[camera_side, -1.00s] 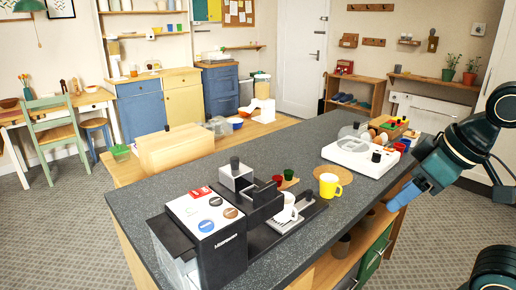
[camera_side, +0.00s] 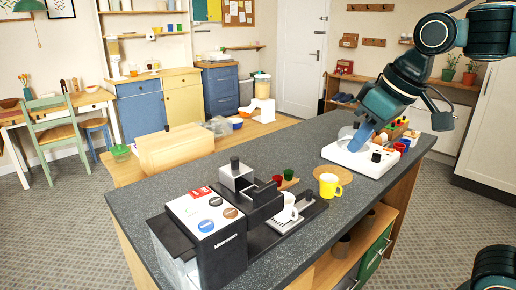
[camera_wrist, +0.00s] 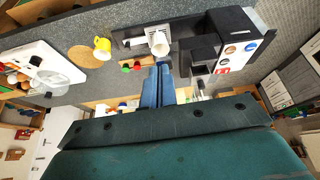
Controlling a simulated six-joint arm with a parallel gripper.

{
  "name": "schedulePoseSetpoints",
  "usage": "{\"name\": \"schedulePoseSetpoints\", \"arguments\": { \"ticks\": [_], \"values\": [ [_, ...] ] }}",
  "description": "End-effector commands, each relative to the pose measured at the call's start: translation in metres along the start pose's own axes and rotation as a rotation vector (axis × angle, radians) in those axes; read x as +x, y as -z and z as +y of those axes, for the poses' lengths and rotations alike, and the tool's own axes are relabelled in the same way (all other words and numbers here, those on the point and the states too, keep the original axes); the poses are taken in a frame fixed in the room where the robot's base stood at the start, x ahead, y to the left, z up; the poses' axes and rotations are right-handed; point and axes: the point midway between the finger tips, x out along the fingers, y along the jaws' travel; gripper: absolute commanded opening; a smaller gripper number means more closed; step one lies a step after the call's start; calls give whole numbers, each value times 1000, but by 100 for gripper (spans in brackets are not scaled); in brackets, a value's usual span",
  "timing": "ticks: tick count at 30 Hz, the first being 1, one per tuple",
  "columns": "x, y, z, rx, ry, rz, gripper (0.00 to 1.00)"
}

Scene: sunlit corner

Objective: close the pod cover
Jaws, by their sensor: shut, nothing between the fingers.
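The coffee machine (camera_side: 215,225) stands at the near end of the dark counter, with a white top bearing round stickers. A silver block with a black knob (camera_side: 236,174) and a dark raised part (camera_side: 263,203) sit at its head; I cannot tell which is the pod cover or how far it stands open. The machine also shows at the upper right of the wrist view (camera_wrist: 235,28). A white cup (camera_side: 287,207) stands under the head. My gripper (camera_side: 357,146) is shut and empty, its blue fingers apart from the machine, in front of the white appliance in the side view.
A yellow mug (camera_side: 329,185) stands on a round wooden mat (camera_side: 345,174). A white appliance (camera_side: 370,160) is farther along the counter. The counter's left middle is clear.

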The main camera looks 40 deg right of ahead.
Motion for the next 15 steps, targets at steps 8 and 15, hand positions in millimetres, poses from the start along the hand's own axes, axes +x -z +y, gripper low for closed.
{"name": "schedulePoseSetpoints", "arguments": {
  "ticks": [8,15],
  "values": [
    [7,77,-16,-36,16,-32,0],
    [24,136,-35,-64,28,-57,0]
  ]
}}
